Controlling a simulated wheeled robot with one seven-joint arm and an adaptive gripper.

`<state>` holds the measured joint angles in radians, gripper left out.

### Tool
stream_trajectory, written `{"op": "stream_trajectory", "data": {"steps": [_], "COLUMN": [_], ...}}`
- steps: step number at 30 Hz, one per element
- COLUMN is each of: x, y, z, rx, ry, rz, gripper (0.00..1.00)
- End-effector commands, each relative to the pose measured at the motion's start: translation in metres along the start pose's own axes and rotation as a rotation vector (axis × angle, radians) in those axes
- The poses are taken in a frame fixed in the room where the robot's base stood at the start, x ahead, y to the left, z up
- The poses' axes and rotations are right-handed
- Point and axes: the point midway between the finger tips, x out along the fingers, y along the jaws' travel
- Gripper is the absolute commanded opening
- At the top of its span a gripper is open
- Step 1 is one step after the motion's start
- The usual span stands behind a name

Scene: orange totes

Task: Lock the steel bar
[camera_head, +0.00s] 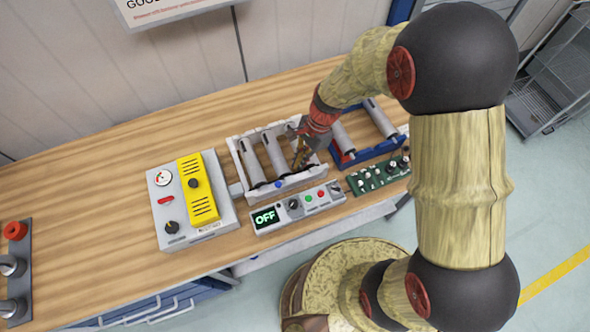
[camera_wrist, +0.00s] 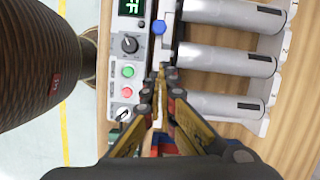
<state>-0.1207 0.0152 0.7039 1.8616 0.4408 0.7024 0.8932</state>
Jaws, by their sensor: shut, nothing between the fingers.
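A white rack (camera_head: 238,165) on the wooden bench holds steel bars (camera_head: 274,155). In the wrist view, three steel bars (camera_wrist: 225,60) lie side by side in it, each with a dark slot near one end. A blue knob (camera_wrist: 158,27) sits on the rack's edge, and it also shows in the head view (camera_head: 278,184). My gripper (camera_wrist: 168,74) is shut and empty, pointing down over the rack's edge beside the bars' ends. In the head view my gripper (camera_head: 299,164) hides part of the rack's right side. I cannot tell whether the fingertips touch anything.
A control box (camera_head: 298,208) in front of the rack reads OFF. A grey and yellow box (camera_head: 190,200) stands left, and a blue rack (camera_head: 368,153) and a green board (camera_head: 378,175) stand right. The bench's left part is mostly clear.

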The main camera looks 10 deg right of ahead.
Motion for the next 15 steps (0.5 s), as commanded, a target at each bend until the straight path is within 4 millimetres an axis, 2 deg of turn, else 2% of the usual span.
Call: {"op": "stream_trajectory", "data": {"steps": [1, 6, 10, 15], "x": [-0.012, -0.041, -0.054, -0.06], "y": [0.0, 0.001, 0.001, 0.001], "z": [0.0, 0.0, 0.0, 0.0], "rx": [0.0, 0.001, 0.0, 0.0], "ry": [0.001, 0.001, 0.0, -0.001], "rz": [-0.003, -0.001, 0.001, 0.003], "gripper": [0.0, 0.0, 0.0, 0.0]}}
